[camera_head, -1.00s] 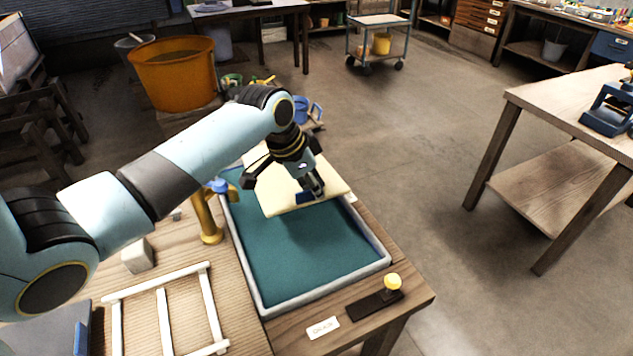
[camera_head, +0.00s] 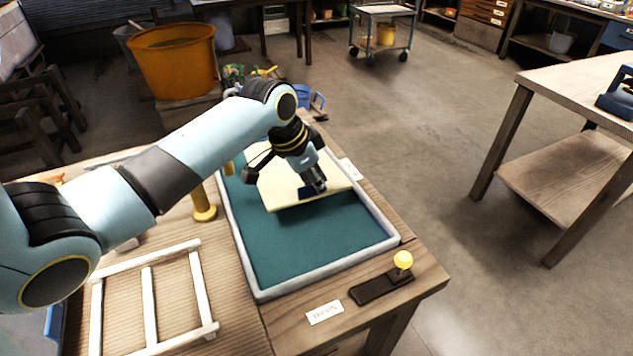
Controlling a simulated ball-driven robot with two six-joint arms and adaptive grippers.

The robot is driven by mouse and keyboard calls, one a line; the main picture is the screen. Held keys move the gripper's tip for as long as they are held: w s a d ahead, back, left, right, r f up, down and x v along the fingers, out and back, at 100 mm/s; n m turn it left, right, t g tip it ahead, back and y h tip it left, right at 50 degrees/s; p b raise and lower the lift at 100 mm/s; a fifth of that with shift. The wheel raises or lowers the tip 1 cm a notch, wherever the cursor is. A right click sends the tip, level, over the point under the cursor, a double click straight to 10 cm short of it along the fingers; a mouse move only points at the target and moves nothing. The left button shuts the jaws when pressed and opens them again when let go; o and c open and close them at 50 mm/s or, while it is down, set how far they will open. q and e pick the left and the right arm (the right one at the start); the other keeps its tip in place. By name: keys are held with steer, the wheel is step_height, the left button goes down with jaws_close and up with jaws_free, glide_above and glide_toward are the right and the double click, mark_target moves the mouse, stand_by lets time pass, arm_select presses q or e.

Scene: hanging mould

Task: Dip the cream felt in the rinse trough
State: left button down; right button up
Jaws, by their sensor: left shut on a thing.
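The cream felt (camera_head: 285,193) is a flat pale sheet at the far half of the rinse trough (camera_head: 325,277). The trough is a grey-rimmed rectangular tray filled with dark teal liquid. My left arm hides the trough's far left part. My right gripper is not in view.
A white wooden frame (camera_head: 151,303) lies left of the trough. A brass post (camera_head: 204,205) stands at the trough's left side. An orange tub (camera_head: 174,62) stands behind.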

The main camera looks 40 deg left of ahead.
arm_select(q)
step_height(320, 180, down, 8)
steer(key=b, duration=0.4)
steer(key=shift+f, duration=0.25)
steer(key=shift+f+b, duration=0.35)
steer(key=shift+f, duration=0.15)
steer(key=shift+w+a+f+b, duration=0.1)
steer(key=shift+w+a+b, duration=0.2)
steer(key=shift+a, duration=0.4)
steer(key=shift+w+a+b, duration=0.15)
steer(key=shift+w+a, duration=0.25)
steer(key=shift+a, duration=0.25)
steer(key=shift+d, duration=0.1)
